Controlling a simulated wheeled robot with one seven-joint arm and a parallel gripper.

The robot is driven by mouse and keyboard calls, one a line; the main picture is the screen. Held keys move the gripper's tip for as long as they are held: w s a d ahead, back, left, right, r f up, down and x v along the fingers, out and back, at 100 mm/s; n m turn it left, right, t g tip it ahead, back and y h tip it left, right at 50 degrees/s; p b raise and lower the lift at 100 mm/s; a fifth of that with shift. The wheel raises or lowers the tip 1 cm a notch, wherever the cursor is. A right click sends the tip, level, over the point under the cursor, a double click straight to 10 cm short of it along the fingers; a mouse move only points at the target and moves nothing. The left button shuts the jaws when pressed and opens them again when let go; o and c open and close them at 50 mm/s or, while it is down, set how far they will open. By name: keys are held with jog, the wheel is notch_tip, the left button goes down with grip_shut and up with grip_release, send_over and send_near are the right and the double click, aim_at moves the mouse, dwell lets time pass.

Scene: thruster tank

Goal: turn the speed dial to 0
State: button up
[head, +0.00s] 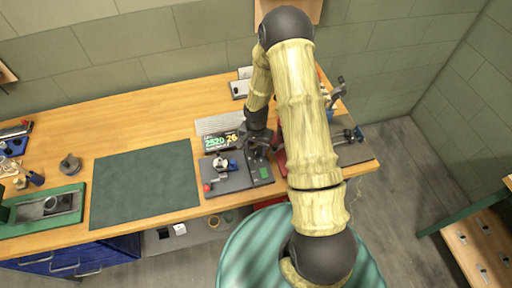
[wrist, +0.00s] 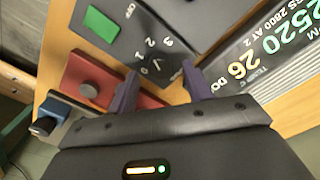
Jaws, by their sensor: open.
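The dark control panel (wrist: 128,38) carries white figures, of which 1, 2 and 3 are legible, and a green square button with OFF beside it. The speed dial (wrist: 157,68) is dark and hard to tell from the panel; a small white mark shows there, but I cannot read its setting. My gripper (wrist: 160,72) is open, with one purple-grey finger on each side of the dial; I cannot tell whether they touch it. In the head view my gripper (head: 257,141) is over the back of the panel (head: 261,174) and hides the dial.
A lit readout (wrist: 252,58) with green and orange digits stands beside the panel. A grey plate with a small device (head: 222,168) stands left of the panel. The dark green mat (head: 145,185) is bare.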

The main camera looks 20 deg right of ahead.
jog(key=shift+f, duration=0.9)
jog(key=shift+c, duration=0.4)
jog(key=c, duration=0.9)
